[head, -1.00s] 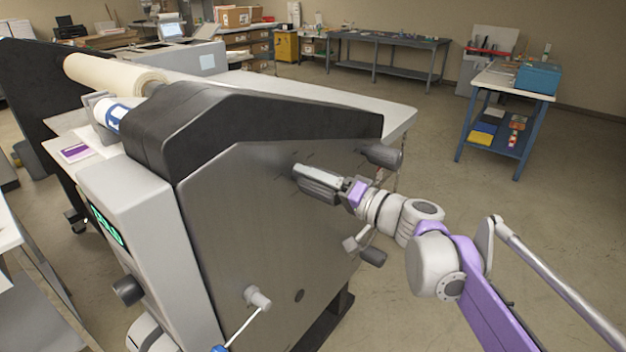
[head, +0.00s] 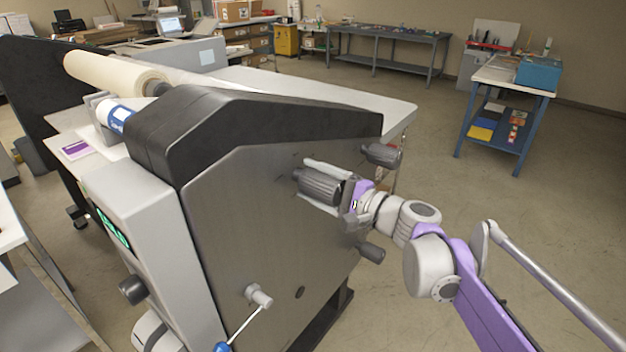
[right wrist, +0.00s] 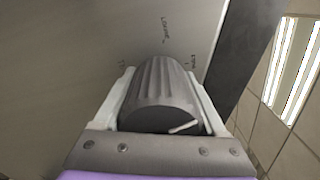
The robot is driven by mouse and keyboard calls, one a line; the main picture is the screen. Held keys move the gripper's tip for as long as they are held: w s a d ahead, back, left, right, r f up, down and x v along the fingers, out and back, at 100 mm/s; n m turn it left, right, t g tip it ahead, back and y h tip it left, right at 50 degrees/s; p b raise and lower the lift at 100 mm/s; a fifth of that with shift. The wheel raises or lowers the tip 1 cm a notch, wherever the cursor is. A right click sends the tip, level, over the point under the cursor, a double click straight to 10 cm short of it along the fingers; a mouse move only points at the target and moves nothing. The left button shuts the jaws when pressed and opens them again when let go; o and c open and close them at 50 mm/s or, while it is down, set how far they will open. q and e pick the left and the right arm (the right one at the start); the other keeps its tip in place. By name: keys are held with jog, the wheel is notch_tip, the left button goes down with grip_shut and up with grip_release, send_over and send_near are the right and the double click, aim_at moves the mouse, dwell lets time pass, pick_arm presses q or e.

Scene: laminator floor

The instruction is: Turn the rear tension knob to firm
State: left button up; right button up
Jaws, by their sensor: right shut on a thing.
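A dark ribbed knob (head: 320,185) sits on the grey side panel of the laminator (head: 255,215). My right gripper (head: 304,180) is shut on it, one pale finger above and one below. In the right wrist view the knob (right wrist: 158,90) fills the space between the fingers, with a white pointer line on its end face aimed right and slightly up. Small dial words show on the panel behind it; one looks like "LOOSE" (right wrist: 165,30), and another by the right finger (right wrist: 192,60) is too small to read surely. My left gripper is out of view.
Two more dark knobs stick out near the panel's right edge, one above (head: 383,155) and one below (head: 370,253) my gripper. A crank (head: 258,297) with a blue handle is lower left. Floor to the right is clear up to a blue cart (head: 513,78).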

aim_at(340, 195)
jog(key=shift+m, duration=1.6)
jog(key=o, duration=1.3)
jog(key=shift+d, duration=0.1)
jog(key=v, duration=1)
jog(key=shift+s+d+b, duration=0.25)
jog(key=shift+b, duration=0.15)
